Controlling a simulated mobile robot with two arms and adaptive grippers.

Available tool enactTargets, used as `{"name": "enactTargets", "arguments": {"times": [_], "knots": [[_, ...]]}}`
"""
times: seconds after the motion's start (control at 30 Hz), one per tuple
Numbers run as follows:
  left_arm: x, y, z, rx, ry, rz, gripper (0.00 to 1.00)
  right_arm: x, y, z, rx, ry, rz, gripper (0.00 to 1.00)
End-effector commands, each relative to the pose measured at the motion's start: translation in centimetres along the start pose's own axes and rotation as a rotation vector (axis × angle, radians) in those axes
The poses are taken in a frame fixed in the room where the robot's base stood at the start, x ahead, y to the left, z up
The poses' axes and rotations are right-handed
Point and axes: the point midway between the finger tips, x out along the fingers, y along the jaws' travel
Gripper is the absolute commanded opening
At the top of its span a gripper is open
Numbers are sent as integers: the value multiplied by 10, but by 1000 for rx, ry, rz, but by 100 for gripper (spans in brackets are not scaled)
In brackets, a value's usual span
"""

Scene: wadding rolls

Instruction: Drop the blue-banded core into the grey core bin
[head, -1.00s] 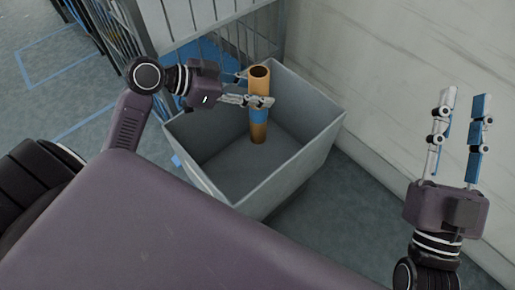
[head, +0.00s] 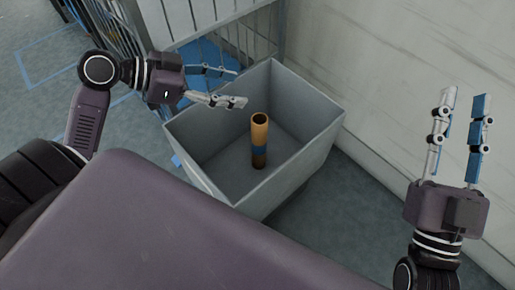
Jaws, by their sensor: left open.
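The blue-banded core (head: 259,131), a brown tube with a blue band round its lower half, is upright inside the grey core bin (head: 281,167). Whether its lower end touches the bin floor I cannot tell. My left gripper (head: 241,87) is open and empty, above the left back part of the bin, up and to the left of the core and apart from it. My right gripper (head: 464,94) is open and empty, off to the right in front of the pale wall, its fingers pointing up.
A wire cage (head: 236,43) with something blue in it stands behind the bin. A pale wall (head: 400,60) rises close on the bin's right. Open floor (head: 35,82) with blue marking lines lies at the left.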

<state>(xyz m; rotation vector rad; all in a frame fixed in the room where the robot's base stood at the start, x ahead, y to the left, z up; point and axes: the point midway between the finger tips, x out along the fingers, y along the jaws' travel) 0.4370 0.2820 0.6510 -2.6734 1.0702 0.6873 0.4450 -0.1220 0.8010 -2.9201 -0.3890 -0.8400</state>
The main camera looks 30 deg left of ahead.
Motion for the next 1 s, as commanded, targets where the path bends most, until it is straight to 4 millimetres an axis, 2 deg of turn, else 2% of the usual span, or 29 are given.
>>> {"name": "enactTargets", "arguments": {"times": [0.1, 0.33, 1.0], "knots": [[-19, 0, 0, 1, -2, -1, 53, 0, 0, 0, 0, 0, 0, 28], [-40, 0, 0, 2, -1, 0, 53, 0, 0, 0, 0, -1, 0, 28], [-43, 0, 0, 2, 1, 1, 53, 0, 0, 0, 0, 0, 0, 28]]}}
